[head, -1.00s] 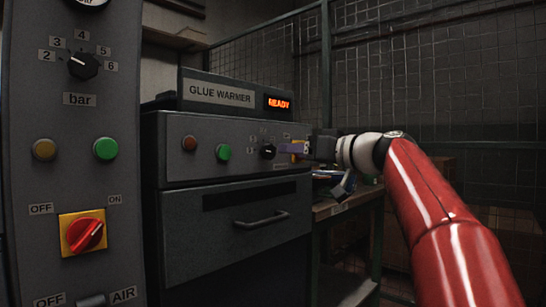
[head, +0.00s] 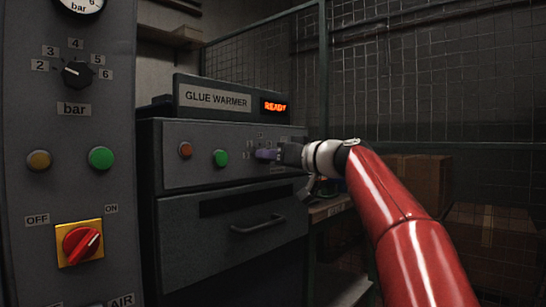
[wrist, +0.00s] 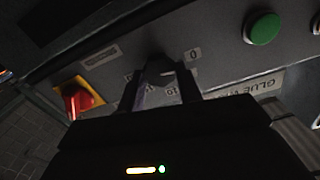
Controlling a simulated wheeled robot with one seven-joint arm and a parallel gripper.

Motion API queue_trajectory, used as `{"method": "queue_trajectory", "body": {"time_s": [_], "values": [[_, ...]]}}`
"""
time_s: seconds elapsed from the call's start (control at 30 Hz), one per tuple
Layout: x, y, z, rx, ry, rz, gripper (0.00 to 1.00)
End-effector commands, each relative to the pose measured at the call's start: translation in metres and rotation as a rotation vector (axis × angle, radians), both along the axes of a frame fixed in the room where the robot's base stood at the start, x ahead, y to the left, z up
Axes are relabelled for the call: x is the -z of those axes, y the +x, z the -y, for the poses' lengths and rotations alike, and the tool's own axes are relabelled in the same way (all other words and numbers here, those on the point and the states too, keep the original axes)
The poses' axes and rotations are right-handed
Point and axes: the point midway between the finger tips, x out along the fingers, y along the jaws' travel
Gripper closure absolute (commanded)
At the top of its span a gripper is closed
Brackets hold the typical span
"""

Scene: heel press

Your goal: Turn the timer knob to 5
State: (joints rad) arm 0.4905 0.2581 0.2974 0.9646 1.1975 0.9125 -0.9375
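The timer knob (wrist: 159,70) is a small dark knob on the front panel of the glue warmer (head: 232,134). My gripper (wrist: 159,78) looks open around the knob; I cannot make out contact. In the head view my gripper (head: 266,155) is up against the panel and hides the knob, so its pointer setting cannot be read.
A red button (head: 185,150) and a green button (head: 220,158) sit left of the knob. A red and yellow switch (wrist: 77,100) is close beside my gripper in the wrist view. A drawer handle (head: 258,224) is below. A mesh fence (head: 430,80) stands behind.

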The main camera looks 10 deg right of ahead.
Motion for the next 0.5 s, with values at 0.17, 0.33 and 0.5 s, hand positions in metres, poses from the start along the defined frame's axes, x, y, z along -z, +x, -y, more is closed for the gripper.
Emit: {"method": "queue_trajectory", "body": {"time_s": [0.17, 0.33, 0.5], "values": [[0.0, 0.0, 0.0003, 0.001, 0.0, 0.0, 0.88], [-0.0001, -0.0001, 0.0003, 0.001, 0.013, -0.01, 0.88], [-0.0001, 0.0, 0.0005, 0.001, 0.065, -0.048, 0.88]]}}
